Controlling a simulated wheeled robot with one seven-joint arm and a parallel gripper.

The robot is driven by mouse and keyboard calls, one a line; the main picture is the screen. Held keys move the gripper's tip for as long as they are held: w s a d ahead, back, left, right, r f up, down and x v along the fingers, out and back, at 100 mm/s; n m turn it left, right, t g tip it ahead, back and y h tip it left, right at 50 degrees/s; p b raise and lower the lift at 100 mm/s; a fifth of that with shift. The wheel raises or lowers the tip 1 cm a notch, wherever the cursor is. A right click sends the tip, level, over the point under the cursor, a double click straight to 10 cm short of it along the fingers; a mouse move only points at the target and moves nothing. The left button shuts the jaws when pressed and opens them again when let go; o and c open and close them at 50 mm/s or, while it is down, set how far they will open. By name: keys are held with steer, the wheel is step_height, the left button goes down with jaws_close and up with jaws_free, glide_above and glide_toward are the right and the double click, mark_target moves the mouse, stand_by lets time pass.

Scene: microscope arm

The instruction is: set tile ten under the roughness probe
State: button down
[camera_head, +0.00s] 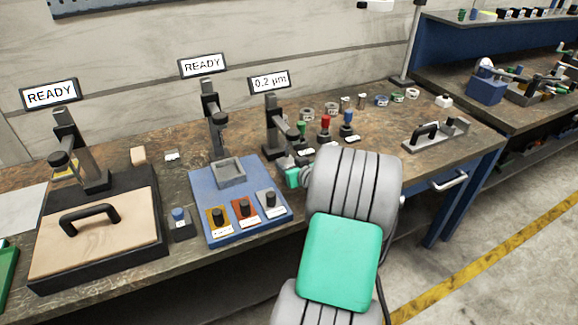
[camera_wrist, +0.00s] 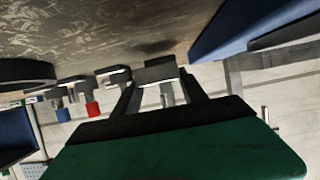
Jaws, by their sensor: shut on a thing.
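The station with the "0.2 µm" display (camera_head: 270,81) has a dark upright stand (camera_head: 273,125) at the back middle of the bench; I take it for the roughness probe. My gripper shows in the head view (camera_head: 290,168), low in front of this stand, its fingertips partly hidden by my arm. In the wrist view my gripper (camera_wrist: 158,84) is shut on a small grey block-like piece (camera_wrist: 157,71), close to the bench top. I take the piece for the tile; no number is readable on it. Whether it touches the bench or lies under the probe tip I cannot tell.
Green (camera_head: 301,129), red (camera_head: 325,123) and blue (camera_head: 347,117) knobbed pieces stand right of the probe. A blue tray (camera_head: 205,190) with knobbed blocks lies left. Two "READY" stations stand farther left. A handled grey fixture (camera_head: 436,135) sits at the right end.

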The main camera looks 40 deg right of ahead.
steer(key=shift+w+d+f, duration=0.1)
steer(key=shift+w+f, duration=0.2)
steer(key=shift+w, duration=0.15)
steer(key=shift+f, duration=0.3)
steer(key=shift+s+f+b, duration=0.1)
steer(key=shift+f+b, duration=0.25)
steer(key=shift+b, duration=0.05)
steer(key=shift+f+b, duration=0.3)
steer(key=shift+b, duration=0.1)
steer(key=c, duration=0.6)
jaws_free()
steer(key=shift+f, duration=0.1)
